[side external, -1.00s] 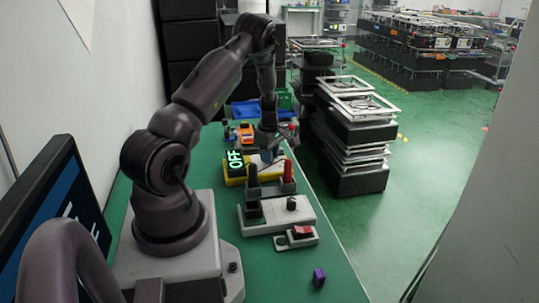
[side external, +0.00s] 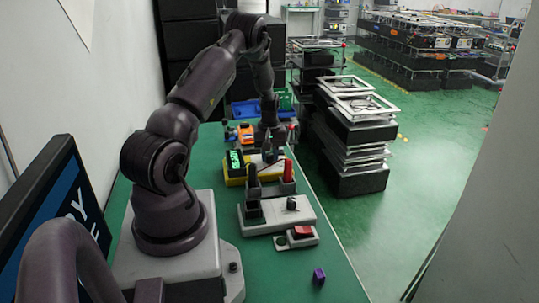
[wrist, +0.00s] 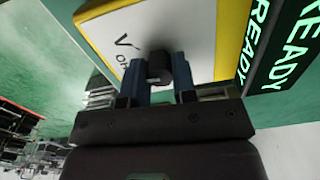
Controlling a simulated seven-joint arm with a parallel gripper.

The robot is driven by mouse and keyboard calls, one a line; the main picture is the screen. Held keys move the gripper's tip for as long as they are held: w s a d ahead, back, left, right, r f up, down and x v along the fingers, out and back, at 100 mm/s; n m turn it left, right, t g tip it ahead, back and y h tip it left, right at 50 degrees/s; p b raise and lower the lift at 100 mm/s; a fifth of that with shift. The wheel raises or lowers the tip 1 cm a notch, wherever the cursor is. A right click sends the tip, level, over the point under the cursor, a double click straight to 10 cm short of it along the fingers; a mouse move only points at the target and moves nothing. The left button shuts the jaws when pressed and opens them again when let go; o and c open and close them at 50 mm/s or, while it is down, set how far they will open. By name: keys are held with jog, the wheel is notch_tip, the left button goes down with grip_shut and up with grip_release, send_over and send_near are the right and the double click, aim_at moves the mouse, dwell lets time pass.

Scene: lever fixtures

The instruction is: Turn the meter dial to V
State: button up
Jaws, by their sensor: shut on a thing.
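The meter (side external: 233,182) is a yellow box on the green table, partly hidden behind a black and a red upright piece in the side view. In the wrist view its white face (wrist: 205,35) has a yellow rim and a black dial (wrist: 160,66). A "V" mark (wrist: 123,40) and a partly hidden "OF…" mark (wrist: 122,61) lie left of the dial. My gripper (wrist: 158,72) has its blue fingers on both sides of the dial, shut on it. A green-lit display (wrist: 292,50) beside the face reads READY. The dial's pointer is hidden.
A grey fixture with black and red upright pieces (side external: 288,171) and a knob (side external: 291,203) stands nearer the camera. A small red switch (side external: 302,232) and a purple block (side external: 319,276) lie in front. Blue and orange items sit behind the meter.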

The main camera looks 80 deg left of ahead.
aim_at(269, 155)
jog(key=m, duration=0.4)
jog(key=shift+m, duration=1.9)
jog(key=o, duration=0.9)
notch_tip(269, 155, up, 13)
